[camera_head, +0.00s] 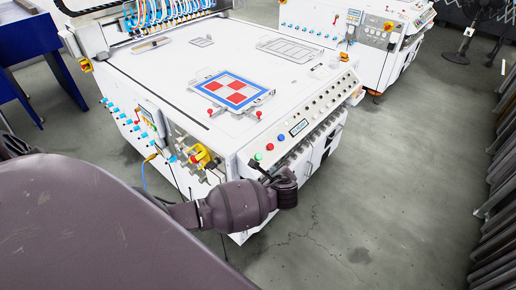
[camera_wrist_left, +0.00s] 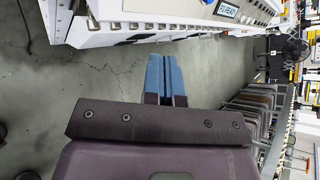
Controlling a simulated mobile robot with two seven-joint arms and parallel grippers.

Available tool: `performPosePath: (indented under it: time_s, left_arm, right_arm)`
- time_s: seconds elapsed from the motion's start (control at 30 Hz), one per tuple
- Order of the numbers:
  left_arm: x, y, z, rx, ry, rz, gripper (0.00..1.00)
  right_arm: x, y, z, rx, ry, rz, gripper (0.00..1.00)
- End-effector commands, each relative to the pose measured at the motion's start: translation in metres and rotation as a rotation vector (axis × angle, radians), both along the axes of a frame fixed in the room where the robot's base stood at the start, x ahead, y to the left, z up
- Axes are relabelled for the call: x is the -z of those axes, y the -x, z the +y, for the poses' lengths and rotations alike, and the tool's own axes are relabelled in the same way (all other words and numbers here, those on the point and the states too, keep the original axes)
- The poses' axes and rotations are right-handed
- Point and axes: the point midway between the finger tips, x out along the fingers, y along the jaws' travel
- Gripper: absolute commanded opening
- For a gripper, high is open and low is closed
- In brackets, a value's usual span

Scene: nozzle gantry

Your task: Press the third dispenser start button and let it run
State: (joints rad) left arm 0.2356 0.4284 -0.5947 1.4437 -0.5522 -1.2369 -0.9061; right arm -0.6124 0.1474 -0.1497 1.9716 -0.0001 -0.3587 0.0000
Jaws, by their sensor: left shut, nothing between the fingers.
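The white dispensing machine (camera_head: 180,70) has a sloped front panel with a green button (camera_head: 258,157), a red button (camera_head: 270,147), a blue button (camera_head: 281,138) and a small display (camera_head: 298,128). A row of small round controls (camera_head: 322,103) runs beyond the display. I cannot read which one is the third dispenser's start button. My left gripper (camera_wrist_left: 165,62) is shut and empty, its blue fingers together over bare floor in the left wrist view. In the head view my left wrist is by the machine's near corner, beside the panel's green-button end. The display (camera_wrist_left: 228,9) also shows in the wrist view.
A board with red and white squares in a blue frame (camera_head: 206,78) lies on the machine top. Yellow and red fittings (camera_head: 201,156) stick out of its left side. A second white machine (camera_head: 330,22) stands behind. The grey floor (camera_head: 400,160) to the right is clear.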

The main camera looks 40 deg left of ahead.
Motion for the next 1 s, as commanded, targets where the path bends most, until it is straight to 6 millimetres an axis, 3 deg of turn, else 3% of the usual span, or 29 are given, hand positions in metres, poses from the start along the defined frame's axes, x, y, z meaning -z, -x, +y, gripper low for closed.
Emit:
performPosePath:
  time_s: [0.03, 0.1, 0.3, 0.77, 1.0]
  left_arm:
    - [-0.023, -0.014, 0.01, 0.004, -0.1, 0.014, 0.0]
    - [-0.041, -0.026, 0.021, 0.003, -0.213, 0.037, 0.0]
    - [-0.07, -0.043, 0.037, -0.01, -0.386, 0.071, 0.0]
    - [-0.072, -0.045, 0.039, -0.013, -0.405, 0.075, 0.0]
    - [-0.057, -0.046, 0.05, -0.013, -0.406, 0.077, 0.0]
  right_arm:
    - [-0.008, 0.004, 0.0, 0.003, -0.002, 0.01, 0.0]
    - [-0.01, 0.007, 0.0, 0.006, -0.004, 0.017, 0.0]
    - [-0.01, 0.009, 0.002, 0.01, -0.009, 0.03, 0.0]
    - [-0.012, 0.007, 0.002, 0.007, -0.008, 0.022, 0.0]
    - [-0.013, 0.006, 0.001, 0.006, -0.006, 0.02, 0.0]
